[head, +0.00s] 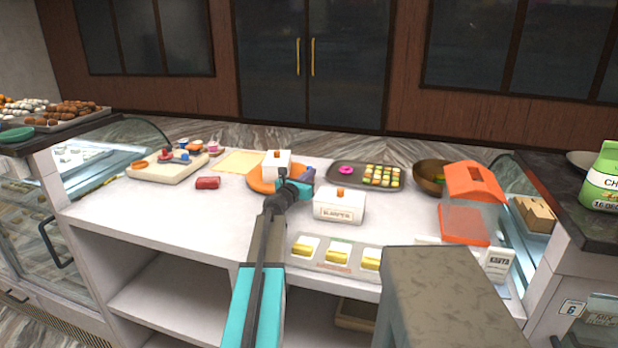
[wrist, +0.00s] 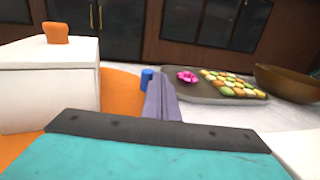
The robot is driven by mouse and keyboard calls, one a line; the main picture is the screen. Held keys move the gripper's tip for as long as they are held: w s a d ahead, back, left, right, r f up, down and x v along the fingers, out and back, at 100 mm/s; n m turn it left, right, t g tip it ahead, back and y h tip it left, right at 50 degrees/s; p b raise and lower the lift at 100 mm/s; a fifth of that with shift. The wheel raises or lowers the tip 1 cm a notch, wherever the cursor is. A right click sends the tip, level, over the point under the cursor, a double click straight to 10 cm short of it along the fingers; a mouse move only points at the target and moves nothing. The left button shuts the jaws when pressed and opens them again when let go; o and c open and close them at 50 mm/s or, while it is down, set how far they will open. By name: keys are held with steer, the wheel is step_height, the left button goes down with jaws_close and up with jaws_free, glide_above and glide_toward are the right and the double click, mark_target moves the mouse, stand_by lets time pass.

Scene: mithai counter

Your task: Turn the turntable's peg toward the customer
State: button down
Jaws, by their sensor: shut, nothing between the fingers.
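The turntable (head: 259,185) is an orange disc on the white counter. A white lidded box (head: 277,162) with an orange knob stands on it; the box fills the left of the wrist view (wrist: 50,85). The blue peg (wrist: 147,78) stands upright near the turntable's right edge in the wrist view, but I cannot make it out in the head view. My gripper (head: 309,175) is at the turntable's right side, its purple fingers (wrist: 160,100) shut and empty. The fingers are just right of the peg; I cannot tell whether they touch it.
A dark tray (head: 378,187) of sweets and a brown bowl (head: 427,178) lie to the right. A second white box (head: 339,206) stands close in front of my gripper. A red can (head: 207,183) lies left of the turntable. The counter's front left is clear.

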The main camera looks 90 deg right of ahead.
stand_by(0.3)
steer(key=shift+v, duration=1.05)
steer(key=shift+b+v, duration=0.9)
steer(key=shift+v, duration=4.9)
